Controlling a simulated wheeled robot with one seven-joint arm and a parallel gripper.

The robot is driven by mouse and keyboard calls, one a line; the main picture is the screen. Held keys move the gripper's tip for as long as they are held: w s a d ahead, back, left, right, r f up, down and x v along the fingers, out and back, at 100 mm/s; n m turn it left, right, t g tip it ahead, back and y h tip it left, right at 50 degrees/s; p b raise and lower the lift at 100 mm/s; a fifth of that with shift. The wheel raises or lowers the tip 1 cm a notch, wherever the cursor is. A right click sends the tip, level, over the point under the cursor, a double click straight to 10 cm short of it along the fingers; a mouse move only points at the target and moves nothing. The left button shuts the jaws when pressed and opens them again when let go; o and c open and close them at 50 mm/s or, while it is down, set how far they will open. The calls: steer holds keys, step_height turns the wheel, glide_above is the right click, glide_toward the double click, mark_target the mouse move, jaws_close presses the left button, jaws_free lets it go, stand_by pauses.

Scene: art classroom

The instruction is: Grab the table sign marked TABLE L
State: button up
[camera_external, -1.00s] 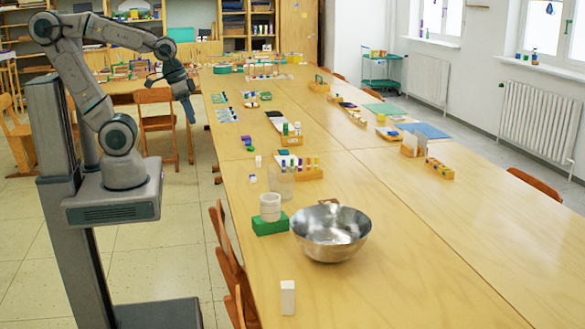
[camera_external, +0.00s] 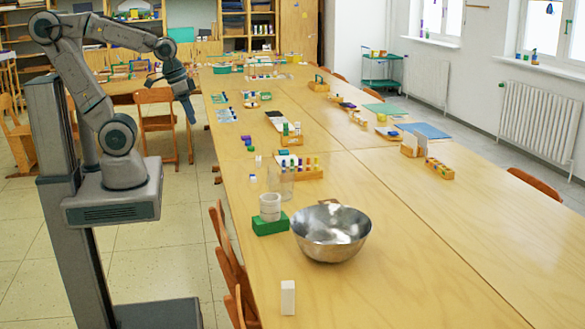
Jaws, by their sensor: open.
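No lettering reading TABLE L can be made out, so I cannot tell which thing is the table sign. A small white upright block (camera_external: 288,297) stands near the front of the long table (camera_external: 420,270), its face without readable marks. White upright cards (camera_external: 413,143) stand in a wooden holder farther back on the right; they are too small to read. My gripper (camera_external: 189,112) hangs downward at the table's left edge, well back from the white block and far left of the cards. It is open, and I see nothing held in it.
A steel bowl (camera_external: 331,232) stands behind the white block. To its left a green block (camera_external: 270,224) bears white rolls, with a clear jar (camera_external: 281,184) behind. Chairs (camera_external: 230,255) line the left edge. The table's right front is clear.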

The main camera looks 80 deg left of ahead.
stand_by(0.3)
steer(key=c, duration=0.7)
